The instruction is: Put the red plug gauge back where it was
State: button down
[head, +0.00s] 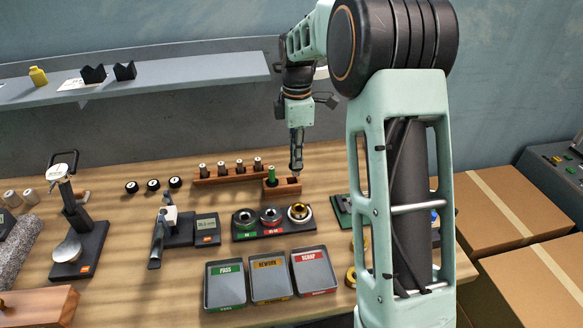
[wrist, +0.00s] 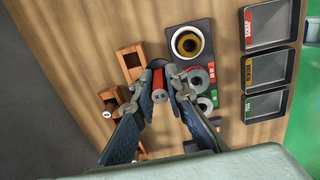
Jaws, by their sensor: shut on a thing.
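My gripper (head: 297,170) hangs over the right end of a small wooden block (head: 284,188) in the head view. In the wrist view my gripper (wrist: 160,75) is shut on the red plug gauge (wrist: 158,77), a short cylinder with a red part and a grey end between the fingertips. The gauge cannot be made out clearly in the head view. A green plug gauge (head: 271,175) stands upright in the block's left part. The wrist view shows the block (wrist: 129,63) with a dark empty hole, beside the held gauge and apart from it in the picture.
A long wooden rack (head: 225,177) with several gauges stands behind and left. A dark stand (head: 274,233) with three ring gauges is in front. PASS (head: 225,293), REWORK (head: 270,287) and SCRAP (head: 314,279) trays lie nearer. A shelf (head: 190,75) runs along the wall.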

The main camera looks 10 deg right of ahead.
jog(key=shift+w+f+p, duration=0.2)
jog(key=shift+w+f, duration=0.75)
jog(key=shift+f, duration=0.6)
jog(key=shift+w+f+p, duration=0.25)
jog(key=shift+w+f, duration=0.7)
jog(key=shift+f, duration=0.6)
jog(key=shift+w+f+p, duration=0.2)
jog(key=shift+w+f, duration=0.75)
jog(key=shift+f, duration=0.6)
jog(key=shift+f, duration=0.1)
jog(key=shift+f, duration=0.3)
jog(key=c, duration=2.4)
grip_release()
jog(key=o, duration=0.5)
jog(key=shift+c, duration=0.2)
notch_tip(320, 180, up, 13)
jog(key=shift+b, duration=0.35)
